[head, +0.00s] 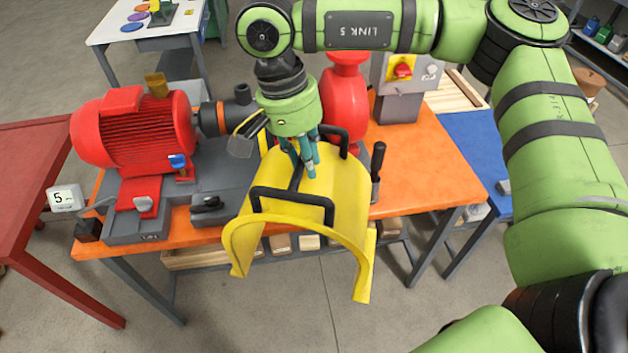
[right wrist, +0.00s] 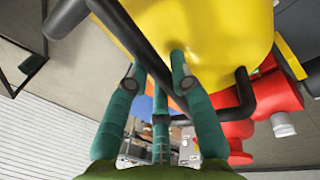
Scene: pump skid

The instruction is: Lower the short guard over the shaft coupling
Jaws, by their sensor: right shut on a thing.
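The yellow arched guard (head: 345,195) hangs in front of the pump skid, tilted, with its open arch toward me. It has black handles on top, joined by a black bar. My right gripper (head: 303,168) is shut on that bar; the right wrist view shows the teal fingers (right wrist: 155,85) around it under the yellow guard (right wrist: 215,40). The shaft coupling (head: 222,117), dark with an orange band, lies right of the red motor, behind and left of the guard. My wrist hides part of the shaft line. My left gripper is not in view.
The red motor (head: 135,130) and red pump (head: 345,95) stand on the orange bench (head: 425,150). A dark upright lever (head: 377,165) is close to the guard's right side. A control box (head: 402,70) stands behind. A red table (head: 35,185) is at left.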

